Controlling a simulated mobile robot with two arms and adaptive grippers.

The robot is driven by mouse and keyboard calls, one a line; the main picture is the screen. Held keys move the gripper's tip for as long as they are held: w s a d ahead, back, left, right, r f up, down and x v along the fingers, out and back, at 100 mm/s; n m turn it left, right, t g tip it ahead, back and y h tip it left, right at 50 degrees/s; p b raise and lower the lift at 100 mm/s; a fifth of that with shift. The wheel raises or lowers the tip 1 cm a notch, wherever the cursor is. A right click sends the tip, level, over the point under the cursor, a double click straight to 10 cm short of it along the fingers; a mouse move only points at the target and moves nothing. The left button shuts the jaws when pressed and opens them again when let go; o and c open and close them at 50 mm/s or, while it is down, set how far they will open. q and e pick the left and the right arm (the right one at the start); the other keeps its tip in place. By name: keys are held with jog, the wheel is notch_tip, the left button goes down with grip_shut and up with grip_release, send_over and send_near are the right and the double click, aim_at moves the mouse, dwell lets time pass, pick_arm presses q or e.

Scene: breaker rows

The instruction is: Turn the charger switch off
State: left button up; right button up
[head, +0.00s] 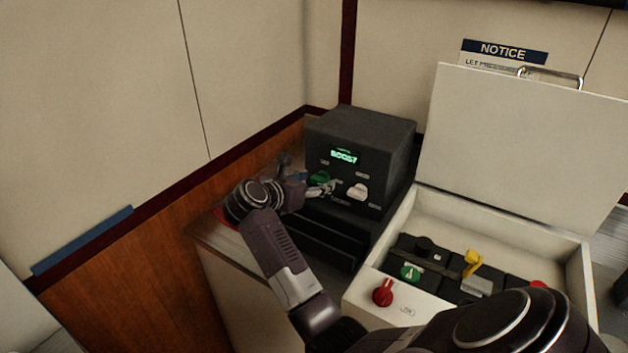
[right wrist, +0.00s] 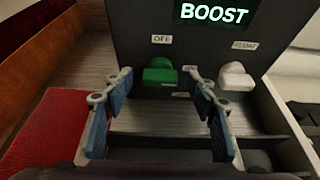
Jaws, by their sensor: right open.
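The dark charger (head: 375,135) stands on a counter in the corner, with a green lit display reading BOOST (right wrist: 213,14). A green knob (right wrist: 160,73) is on its front below an OFF label (right wrist: 161,39); in the head view the green knob (head: 319,177) is partly behind the gripper. A white knob (right wrist: 235,77) is to its right, below a FLOAT label (right wrist: 243,45). My right gripper (head: 312,183) is open in front of the green knob, one finger toward each side of it. I cannot tell whether they touch. My left gripper is not in view.
An open white box (head: 402,215) with a raised lid (head: 530,150) stands right of the charger. It holds black batteries, a green knob (head: 411,272) and a yellow part (head: 473,258). A red knob (head: 383,292) is on its front. A wall is close on the left.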

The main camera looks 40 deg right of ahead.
jog(key=c, duration=1.2)
jog(key=shift+o, duration=0.2)
jog(key=shift+f, duration=0.1)
jog(key=shift+w+a+n+g+b, duration=0.1)
jog(key=shift+w+n+g+b, duration=0.05)
jog(key=shift+n+g+b, duration=0.3)
jog(key=n, duration=0.1)
jog(key=n+g+b, duration=0.1)
jog(key=n+g+h+b, duration=0.1)
jog(key=shift+w+f+n, duration=0.1)
jog(key=shift+w+n, duration=0.15)
jog(key=shift+n, duration=0.1)
